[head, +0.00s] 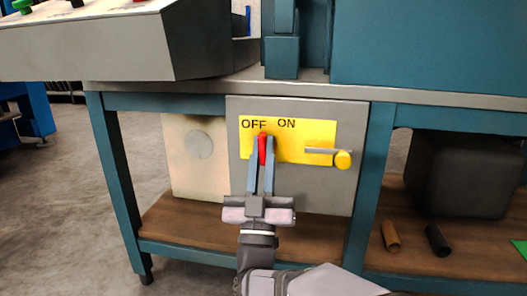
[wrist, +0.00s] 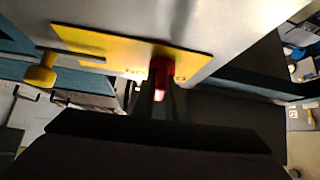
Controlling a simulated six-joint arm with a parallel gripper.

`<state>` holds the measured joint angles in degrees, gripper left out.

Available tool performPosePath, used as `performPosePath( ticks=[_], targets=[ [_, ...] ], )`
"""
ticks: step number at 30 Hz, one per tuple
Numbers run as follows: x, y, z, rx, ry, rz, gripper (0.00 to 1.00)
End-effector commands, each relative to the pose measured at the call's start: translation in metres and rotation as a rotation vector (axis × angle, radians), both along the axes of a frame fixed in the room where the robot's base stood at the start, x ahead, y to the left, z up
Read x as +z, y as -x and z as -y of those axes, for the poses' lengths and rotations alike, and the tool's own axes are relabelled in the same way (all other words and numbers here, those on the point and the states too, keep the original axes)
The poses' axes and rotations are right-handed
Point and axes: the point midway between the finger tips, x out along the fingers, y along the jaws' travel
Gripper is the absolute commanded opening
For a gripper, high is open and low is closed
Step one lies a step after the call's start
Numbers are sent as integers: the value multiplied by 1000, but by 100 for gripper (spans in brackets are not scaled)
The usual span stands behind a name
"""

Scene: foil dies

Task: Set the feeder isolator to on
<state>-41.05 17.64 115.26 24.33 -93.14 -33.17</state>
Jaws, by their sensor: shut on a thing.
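The feeder isolator is a grey box (head: 300,185) under the bench, with a yellow plate (head: 311,132) marked OFF on the left and ON on the right. Its red handle (head: 262,147) stands upright below the OFF mark. My gripper (head: 262,152) is in front of the plate and shut on the red handle. In the wrist view the red handle (wrist: 160,72) shows between the dark fingers, in front of the yellow plate (wrist: 125,52). The fingers hide part of the handle.
A yellow knob (head: 343,160) on a grey bar sticks out at the plate's right; it also shows in the wrist view (wrist: 42,74). A pale box (head: 198,175) stands left. A control console (head: 95,45) overhangs above left. Two small cylinders (head: 391,236) (head: 438,240) are on the lower shelf.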

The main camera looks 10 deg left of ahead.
Motion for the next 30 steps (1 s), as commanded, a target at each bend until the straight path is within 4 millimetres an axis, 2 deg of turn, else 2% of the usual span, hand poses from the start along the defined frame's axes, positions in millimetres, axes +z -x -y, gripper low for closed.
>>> performPosePath(
  ticks=[9, 23, 24, 25, 26, 30],
  targets=[
    [-1, 0, 0, 0, -103, -2, 0],
    [0, 0, 0, -1, -117, -1, 0],
    [0, 0, 0, 0, -116, -1, 20],
    [0, 0, 0, 0, -116, -1, 27],
    [0, 0, 0, 0, -116, -1, 31],
    [0, 0, 0, 0, -116, -1, 31]
  ],
)
